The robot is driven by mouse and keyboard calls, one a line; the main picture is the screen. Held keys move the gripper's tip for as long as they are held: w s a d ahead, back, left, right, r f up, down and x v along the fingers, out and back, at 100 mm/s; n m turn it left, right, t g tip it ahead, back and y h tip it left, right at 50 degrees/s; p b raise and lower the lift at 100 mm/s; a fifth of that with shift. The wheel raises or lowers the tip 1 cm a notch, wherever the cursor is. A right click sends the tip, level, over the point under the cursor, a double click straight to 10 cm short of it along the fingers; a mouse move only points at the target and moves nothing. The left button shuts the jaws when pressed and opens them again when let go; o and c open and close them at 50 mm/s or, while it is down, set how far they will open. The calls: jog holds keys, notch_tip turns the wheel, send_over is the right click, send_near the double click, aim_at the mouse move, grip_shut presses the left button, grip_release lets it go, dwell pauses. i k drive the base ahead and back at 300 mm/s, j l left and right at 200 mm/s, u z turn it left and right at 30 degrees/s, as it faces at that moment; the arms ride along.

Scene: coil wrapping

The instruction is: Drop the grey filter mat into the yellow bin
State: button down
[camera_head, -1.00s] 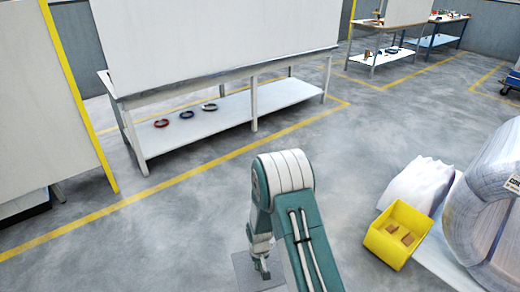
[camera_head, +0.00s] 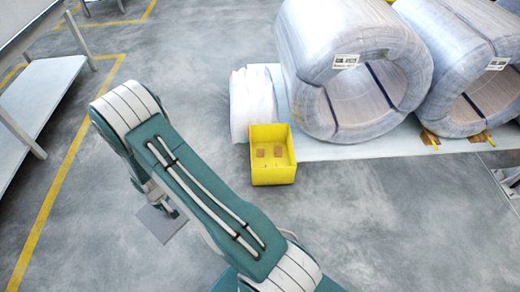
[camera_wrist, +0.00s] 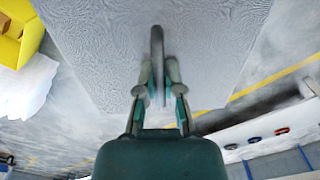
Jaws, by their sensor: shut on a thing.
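The grey filter mat (camera_head: 160,224) is a flat, thin grey sheet below the end of my arm in the head view. In the wrist view its textured surface (camera_wrist: 95,40) fills much of the upper middle. My gripper (camera_wrist: 160,92) is shut on the mat, which hangs out beyond the fingers. It also shows in the head view (camera_head: 166,205), partly hidden by my arm. The yellow bin (camera_head: 273,177) stands open on the floor to the right of the mat, apart from it, with brown pieces inside. Part of the bin shows at the wrist view's upper left (camera_wrist: 32,38).
A white wrapped bundle (camera_head: 252,105) stands just behind the bin. Large wrapped coils (camera_head: 305,75) stand on a pale platform (camera_head: 390,147) at the back right. A white table with a lower shelf (camera_head: 40,105) is at the left. The floor right of my arm is clear.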

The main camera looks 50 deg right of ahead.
aim_at(273, 158)
jog(key=i+z, duration=0.3)
jog(key=i, duration=0.15)
jog(key=i+j+z, duration=0.1)
jog(key=i+z, duration=0.25)
jog(key=i, duration=0.15)
jog(key=i+j+z, duration=0.3)
jog(key=i, duration=0.15)
jog(key=i+z, duration=0.2)
jog(key=z, duration=0.25)
jog(key=i+z, duration=0.15)
jog(key=z, duration=0.3)
jog(key=i+j+z, duration=0.1)
jog(key=z, duration=0.35)
jog(key=i+j+z, duration=0.15)
jog(key=z, duration=0.25)
jog(key=i+j+z, duration=0.5)
jog(key=z, duration=0.25)
jog(key=i, duration=0.05)
